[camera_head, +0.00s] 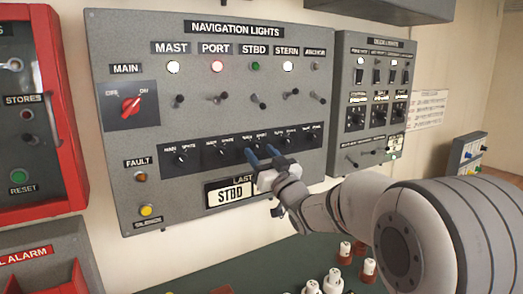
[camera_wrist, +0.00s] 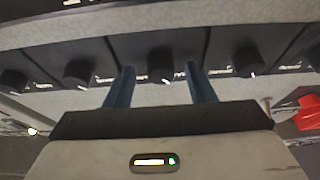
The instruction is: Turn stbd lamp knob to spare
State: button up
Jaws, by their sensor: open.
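The navigation lights panel (camera_head: 130,75) has a row of small black main/spare knobs along its lower part. The stbd lamp knob (camera_wrist: 160,65) is the middle one of that row, and in the wrist view it sits between my two blue fingers. Its white pointer mark faces the camera's lower side. In the head view my fingers mostly cover this knob. My gripper (camera_head: 260,154) is open, with its fingertips at the panel on either side of the knob; I cannot tell whether they touch it. The port lamp knob (camera_head: 222,152) is just left, the stern lamp knob (camera_head: 288,142) just right.
Toggle switches (camera_head: 258,101) stick out above the knob row. A last-fault display reading STBD (camera_head: 230,195) lies below, partly behind my gripper. A deck lights panel (camera_head: 345,90) adjoins at right. A red-framed box (camera_head: 62,110) is at left. Pieces (camera_head: 333,280) stand on the green surface below.

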jog(key=shift+w+a, duration=0.15)
jog(key=shift+w, duration=0.05)
jog(key=shift+c, duration=0.2)
jog(key=c, duration=0.9)
jog(key=shift+c, duration=0.2)
